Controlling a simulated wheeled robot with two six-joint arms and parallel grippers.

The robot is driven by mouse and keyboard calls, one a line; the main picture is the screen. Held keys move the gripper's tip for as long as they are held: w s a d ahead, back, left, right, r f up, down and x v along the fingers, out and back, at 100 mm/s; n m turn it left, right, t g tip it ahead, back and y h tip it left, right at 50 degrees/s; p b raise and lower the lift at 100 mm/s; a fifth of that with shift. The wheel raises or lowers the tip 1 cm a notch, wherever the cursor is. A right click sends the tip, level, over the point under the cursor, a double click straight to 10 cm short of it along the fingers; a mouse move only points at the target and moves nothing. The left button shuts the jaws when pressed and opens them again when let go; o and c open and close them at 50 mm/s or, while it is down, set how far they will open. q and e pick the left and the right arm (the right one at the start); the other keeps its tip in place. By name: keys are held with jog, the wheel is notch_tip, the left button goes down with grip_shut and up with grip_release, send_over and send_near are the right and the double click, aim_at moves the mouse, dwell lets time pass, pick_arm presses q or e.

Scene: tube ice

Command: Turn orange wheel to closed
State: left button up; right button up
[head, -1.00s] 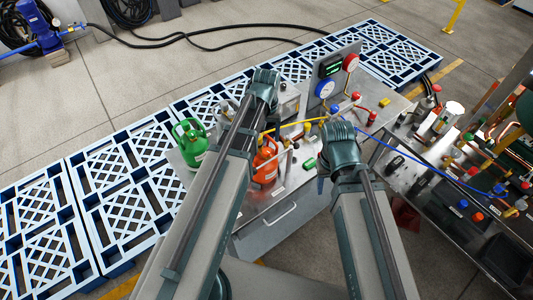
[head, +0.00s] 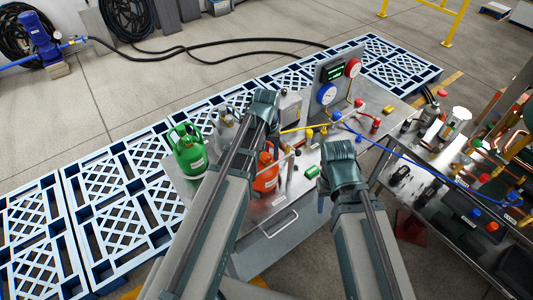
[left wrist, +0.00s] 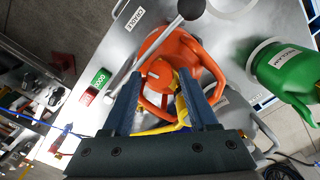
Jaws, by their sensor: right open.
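The orange cylinder (head: 265,178) stands on the steel bench, partly hidden behind my left arm in the head view. The left wrist view shows it from above (left wrist: 180,48), with an orange wheel-like part (left wrist: 158,76) and a yellow hose fitting near its centre. My left gripper (left wrist: 162,100) is above this part, its two fingers apart with the part and yellow fitting seen between them. I cannot tell whether they touch it. In the head view my left gripper (head: 264,100) is seen from behind. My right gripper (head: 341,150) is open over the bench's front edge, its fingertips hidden.
A green cylinder (head: 188,155) and a grey cylinder (head: 226,125) stand beside the orange one. A gauge panel (head: 337,80) with blue and red gauges stands behind. Yellow and blue hoses cross the bench. A second cluttered bench (head: 400,165) is at right.

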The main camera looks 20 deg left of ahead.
aim_at(267, 156)
pick_arm(q)
grip_shut()
jog(key=shift+m, duration=1.5)
jog(key=shift+o, duration=1.5)
grip_release()
notch_tip(267, 156, up, 14)
jog(key=p, duration=1.4)
